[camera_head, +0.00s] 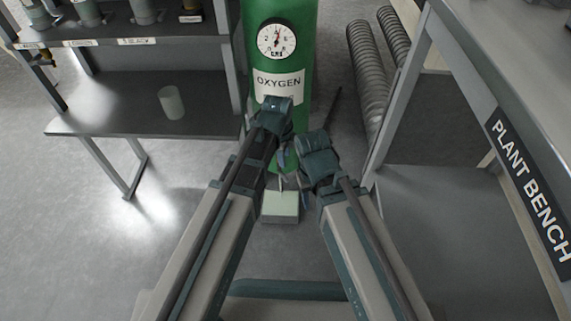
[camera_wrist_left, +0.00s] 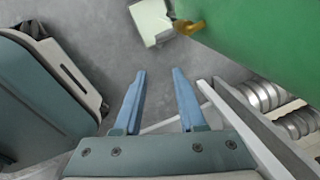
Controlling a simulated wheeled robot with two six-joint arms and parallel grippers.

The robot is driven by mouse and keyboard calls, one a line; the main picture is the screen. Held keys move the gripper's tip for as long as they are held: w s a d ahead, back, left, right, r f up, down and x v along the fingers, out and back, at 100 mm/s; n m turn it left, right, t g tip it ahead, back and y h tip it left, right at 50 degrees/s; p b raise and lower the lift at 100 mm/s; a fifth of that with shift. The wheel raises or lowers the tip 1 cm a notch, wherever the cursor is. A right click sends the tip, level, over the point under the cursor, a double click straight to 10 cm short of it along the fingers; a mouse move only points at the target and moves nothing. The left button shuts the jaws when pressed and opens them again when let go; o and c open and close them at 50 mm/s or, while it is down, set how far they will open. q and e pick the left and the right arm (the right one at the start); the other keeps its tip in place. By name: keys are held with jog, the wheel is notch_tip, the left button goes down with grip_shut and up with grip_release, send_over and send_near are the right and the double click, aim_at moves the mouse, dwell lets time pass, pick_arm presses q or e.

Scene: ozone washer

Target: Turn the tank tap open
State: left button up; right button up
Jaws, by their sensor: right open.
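The green tank (camera_head: 300,50) labelled OXYGEN, with a round dial (camera_head: 276,39), stands at the top middle of the head view. A brass tap (camera_wrist_left: 190,27) sticks out of the green tank wall (camera_wrist_left: 260,40) in the left wrist view; in the head view my arms hide it. My left gripper (camera_head: 283,158) is in front of the tank; in the left wrist view its two blue fingers (camera_wrist_left: 160,72) are apart with nothing between them, and the tap is beyond them, up and to the right. My right gripper (camera_head: 293,183) is lower and close beside it, open.
A pale green box (camera_head: 281,207) is on the floor below the grippers. A dark bench (camera_head: 100,110) with a pale cup (camera_head: 171,102) stands at left. The plant bench (camera_head: 520,60) and ribbed hoses (camera_head: 368,75) are at right. Floor at lower left is clear.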

aim_at(279, 170)
pick_arm(q)
jog(key=shift+o, duration=0.6)
jog(key=shift+s+a+m, duration=0.15)
jog(key=shift+a+m, duration=0.45)
jog(key=shift+a, duration=0.2)
jog(key=shift+a+r+m+h, duration=0.1)
jog(key=shift+a+m+h, duration=0.2)
jog(key=shift+a+m, duration=0.45)
jog(key=shift+d, duration=0.1)
jog(key=shift+t, duration=0.3)
jog(key=b+x, duration=1.3)
jog(key=x, duration=0.1)
jog(key=shift+b, duration=0.3)
jog(key=shift+r, duration=0.1)
grip_shut()
jog(key=shift+a, duration=0.25)
